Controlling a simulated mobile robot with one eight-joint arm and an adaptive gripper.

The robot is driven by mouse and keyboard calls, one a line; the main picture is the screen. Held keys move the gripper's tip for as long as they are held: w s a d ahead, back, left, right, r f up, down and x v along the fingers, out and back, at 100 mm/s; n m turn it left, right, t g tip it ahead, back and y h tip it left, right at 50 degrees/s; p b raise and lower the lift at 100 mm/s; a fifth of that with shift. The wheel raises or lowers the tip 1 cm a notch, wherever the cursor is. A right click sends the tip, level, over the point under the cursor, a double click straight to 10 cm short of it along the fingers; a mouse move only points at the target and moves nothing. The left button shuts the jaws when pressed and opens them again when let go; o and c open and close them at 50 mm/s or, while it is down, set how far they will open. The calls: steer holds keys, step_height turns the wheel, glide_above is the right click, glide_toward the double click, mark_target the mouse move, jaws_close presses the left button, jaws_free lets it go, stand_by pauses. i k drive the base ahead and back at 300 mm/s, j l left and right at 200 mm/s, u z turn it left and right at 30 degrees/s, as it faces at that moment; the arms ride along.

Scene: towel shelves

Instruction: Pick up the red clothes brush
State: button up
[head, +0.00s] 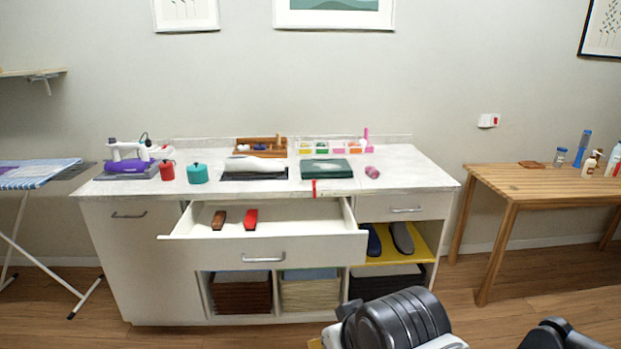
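The red clothes brush (251,219) lies in the open drawer (262,250) of the white cabinet. A brown brush (218,219) lies just left of it, with a gap between them. Nothing covers the red brush from this view. Parts of my arm show at the bottom right, well apart from the drawer. My gripper itself is not in view, so its opening cannot be seen.
The drawer juts out over shelves of folded towels. A wooden table (530,183) stands right; an ironing board (40,172) stands left.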

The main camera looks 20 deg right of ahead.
mark_target(251, 215)
steer(key=i+j+z, duration=0.35)
steer(key=j, duration=0.4)
steer(key=i+j+z, duration=0.15)
steer(key=i+j, duration=0.15)
steer(key=i+j+z, duration=0.2)
steer(key=j, duration=0.3)
steer(key=i+j+z, duration=0.15)
steer(key=j, duration=0.3)
steer(key=j+z, duration=0.2)
steer(key=j, duration=0.25)
steer(key=i+j+z, duration=0.15)
steer(key=j, duration=0.35)
